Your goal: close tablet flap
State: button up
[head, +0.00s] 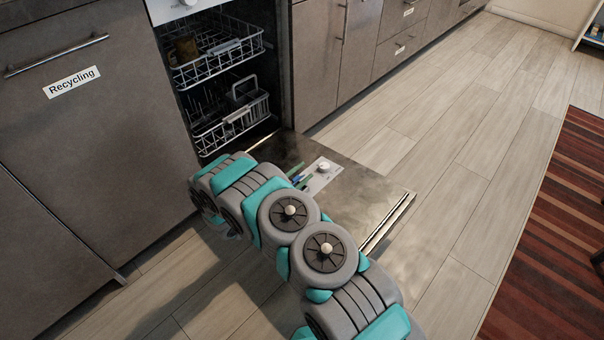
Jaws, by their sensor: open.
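The tablet dispenser (321,174) is a pale panel with a round white knob, set in the inner face of the lowered dishwasher door. My arm covers its left part. The flap cannot be made out clearly, so I cannot tell how far open it is. Two narrow green strips, seemingly the fingertips of my gripper (299,177), show just past the arm at the panel's left edge. They are apart, with a small blue patch between them. I cannot tell whether the fingertips touch the flap.
The dishwasher door (372,192) lies lowered over the floor. The upper rack (222,62) and lower rack (232,125) are inside the dishwasher. A cabinet marked Recycling (90,130) stands on the left. Wooden floor (470,130) is clear to the right, up to a striped rug (560,235).

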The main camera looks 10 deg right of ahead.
grip_shut()
dwell(0.3)
jog(key=shift+s+d+f+m+b, duration=0.2)
jog(key=shift+f+m+b, duration=0.15)
jog(key=shift+m+b, duration=0.4)
jog(key=shift+s+d+f+m+b, duration=0.15)
jog(key=shift+s+m+b, duration=0.1)
jog(key=shift+m+b, duration=0.55)
jog(key=shift+s+d+f+m+b, duration=0.1)
jog(key=shift+s+f+m+b, duration=0.1)
jog(key=shift+m+b, duration=0.6)
grip_release()
jog(key=shift+r+p, duration=0.1)
jog(key=shift+p, duration=0.25)
